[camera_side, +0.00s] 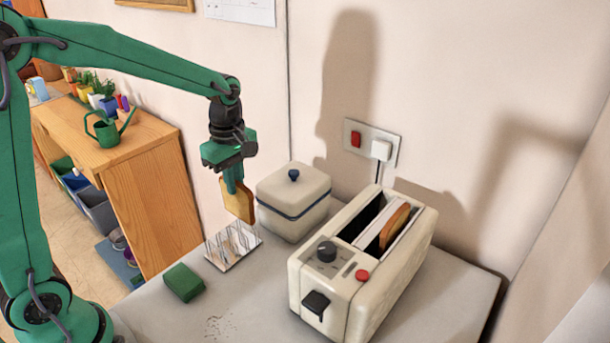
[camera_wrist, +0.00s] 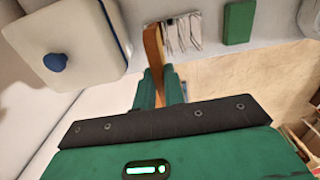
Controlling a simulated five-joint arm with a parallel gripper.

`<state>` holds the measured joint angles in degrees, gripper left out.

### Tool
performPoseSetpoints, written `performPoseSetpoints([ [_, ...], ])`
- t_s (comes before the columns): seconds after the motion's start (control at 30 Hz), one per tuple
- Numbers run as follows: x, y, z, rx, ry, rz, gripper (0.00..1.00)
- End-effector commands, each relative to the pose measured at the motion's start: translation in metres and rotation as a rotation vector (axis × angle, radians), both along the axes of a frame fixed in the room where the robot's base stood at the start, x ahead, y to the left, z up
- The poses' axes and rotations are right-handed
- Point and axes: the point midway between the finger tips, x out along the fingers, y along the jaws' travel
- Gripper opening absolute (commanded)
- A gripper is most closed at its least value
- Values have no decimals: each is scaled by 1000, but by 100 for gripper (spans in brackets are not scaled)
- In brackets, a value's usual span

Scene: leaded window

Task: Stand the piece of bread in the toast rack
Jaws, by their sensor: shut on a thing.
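My gripper (camera_side: 233,182) is shut on a piece of bread (camera_side: 239,203), a brown slice held upright. In the side view the bread hangs above the toast rack (camera_side: 222,260), a small wire rack with several upright dividers on a light base. In the wrist view my gripper (camera_wrist: 161,84) pinches the bread (camera_wrist: 153,48), seen edge-on, with its far end beside the rack (camera_wrist: 185,35). The bread hides part of the rack there. From these views I cannot tell whether the bread touches the rack.
A cream toaster (camera_side: 360,265) with another slice (camera_side: 395,226) in its slot stands right. A cream box with a blue knob (camera_side: 292,200) stands just behind the rack. A green block (camera_side: 183,282) lies front left of it. Crumbs (camera_side: 214,325) lie on the front counter.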

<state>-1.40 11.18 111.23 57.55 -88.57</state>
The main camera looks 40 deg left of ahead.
Motion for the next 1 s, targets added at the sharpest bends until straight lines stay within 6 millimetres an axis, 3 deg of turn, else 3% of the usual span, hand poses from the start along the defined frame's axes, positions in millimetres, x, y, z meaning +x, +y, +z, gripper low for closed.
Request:
performPoseSetpoints([
  [1.0, 0, 0, -45, 0, 2, 0, 0],
])
